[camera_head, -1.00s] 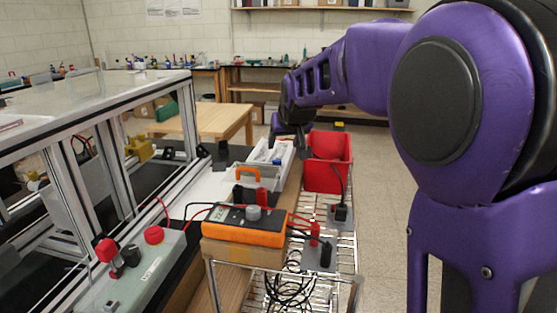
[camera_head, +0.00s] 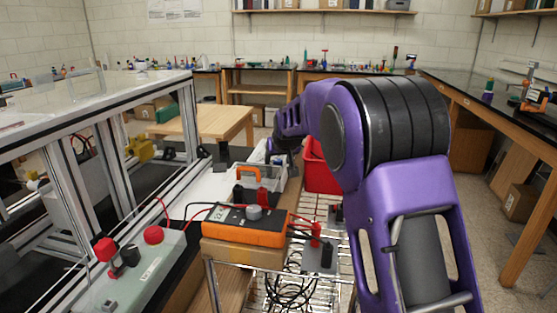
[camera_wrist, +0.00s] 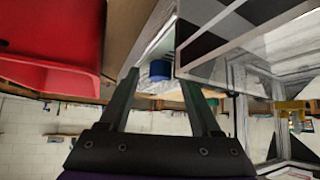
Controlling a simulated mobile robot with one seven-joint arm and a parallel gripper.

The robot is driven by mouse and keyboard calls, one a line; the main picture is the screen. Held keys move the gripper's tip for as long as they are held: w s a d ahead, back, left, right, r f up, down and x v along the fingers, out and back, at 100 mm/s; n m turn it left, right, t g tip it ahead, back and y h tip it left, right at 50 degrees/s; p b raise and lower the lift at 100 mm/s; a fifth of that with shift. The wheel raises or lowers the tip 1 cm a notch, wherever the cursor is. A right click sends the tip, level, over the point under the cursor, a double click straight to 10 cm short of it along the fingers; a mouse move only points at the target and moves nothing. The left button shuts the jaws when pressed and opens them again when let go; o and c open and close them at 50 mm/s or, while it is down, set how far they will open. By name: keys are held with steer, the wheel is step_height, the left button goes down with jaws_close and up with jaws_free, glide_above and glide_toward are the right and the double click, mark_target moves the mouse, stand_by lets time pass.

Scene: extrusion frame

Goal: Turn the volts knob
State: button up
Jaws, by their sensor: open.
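The orange meter box (camera_head: 240,232) sits on a cardboard box at the front middle of the head view. A grey round knob (camera_head: 254,212), which looks like the volts knob, stands on its dark top face. I cannot read its label. My gripper (camera_head: 270,152) is beyond the meter, apart from the knob, above the white bin. In the wrist view my gripper (camera_wrist: 160,80) is open. A blue round thing (camera_wrist: 159,71) shows between its fingers, beyond them. The knob does not show clearly in the wrist view.
A red bin (camera_head: 320,172) stands behind the meter, partly behind my arm. A white bin with an orange handle (camera_head: 248,173) is left of it. Red and black leads run by the meter. A metal frame (camera_head: 120,130) fills the left. Open floor (camera_head: 490,235) lies at the right.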

jaws_close()
steer(key=shift+d+n, duration=0.15)
steer(key=shift+n, duration=0.15)
steer(key=shift+w+d+n+y, duration=0.1)
steer(key=shift+d+n+y, duration=0.1)
steer(key=shift+n+y, duration=0.6)
steer(key=n+g+y, duration=0.2)
steer(key=n, duration=0.2)
steer(key=shift+w+d+r+y, duration=0.1)
steer(key=shift+y, duration=0.3)
steer(key=n+g+p, duration=0.1)
steer(key=n+g+y+p, duration=0.1)
steer(key=n, duration=0.1)
steer(key=shift+w+r+y+p, duration=0.1)
steer(key=shift+r+y+p, duration=0.05)
steer(key=shift+y+p, duration=0.15)
steer(key=shift+w+n+g+y+p, duration=0.1)
steer(key=shift+n+g+y+p, duration=0.2)
steer(key=shift+n+g+p, duration=0.7)
steer(key=shift+f+n+p, duration=0.2)
steer(key=shift+n+p, duration=0.1)
steer(key=shift+n, duration=0.1)
